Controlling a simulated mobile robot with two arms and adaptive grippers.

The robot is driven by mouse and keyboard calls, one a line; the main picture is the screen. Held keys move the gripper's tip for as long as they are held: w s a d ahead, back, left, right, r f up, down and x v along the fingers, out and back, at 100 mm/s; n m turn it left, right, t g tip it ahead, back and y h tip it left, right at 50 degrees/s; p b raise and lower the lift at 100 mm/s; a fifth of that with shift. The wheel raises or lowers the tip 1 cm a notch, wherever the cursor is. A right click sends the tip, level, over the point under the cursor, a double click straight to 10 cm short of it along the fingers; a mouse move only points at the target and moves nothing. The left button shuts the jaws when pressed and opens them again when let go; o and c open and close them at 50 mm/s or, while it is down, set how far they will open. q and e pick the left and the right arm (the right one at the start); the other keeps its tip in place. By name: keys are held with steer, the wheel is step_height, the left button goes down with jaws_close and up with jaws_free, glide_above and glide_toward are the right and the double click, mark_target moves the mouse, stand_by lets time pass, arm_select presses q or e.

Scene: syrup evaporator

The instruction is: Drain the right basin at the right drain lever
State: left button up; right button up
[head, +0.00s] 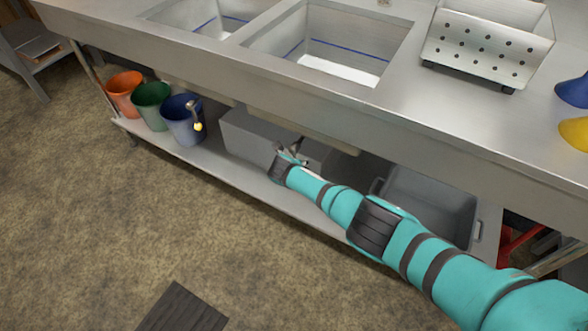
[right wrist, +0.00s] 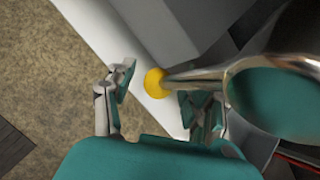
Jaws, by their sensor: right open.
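The right basin (head: 350,40) is a steel sink in the counter with a blue line around its inner walls. Its floor looks pale; I cannot tell whether liquid stands in it. The right drain lever shows in the right wrist view as a metal rod with a yellow ball knob (right wrist: 155,83), beside a wide metal pipe (right wrist: 285,60). My right gripper (head: 292,152) is below the counter's front edge, under the right basin. It is open, with the knob showing between its fingers, and I cannot tell whether either finger touches it. My left gripper is out of view.
The left basin (head: 207,14) has its own lever with a yellow knob (head: 198,126) near the blue bucket (head: 183,122). A grey box (head: 245,137) and a grey tub (head: 440,200) are on the lower shelf. A perforated steel box (head: 490,40) stands on the counter.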

steer(key=v, duration=1.2)
stand_by(0.5)
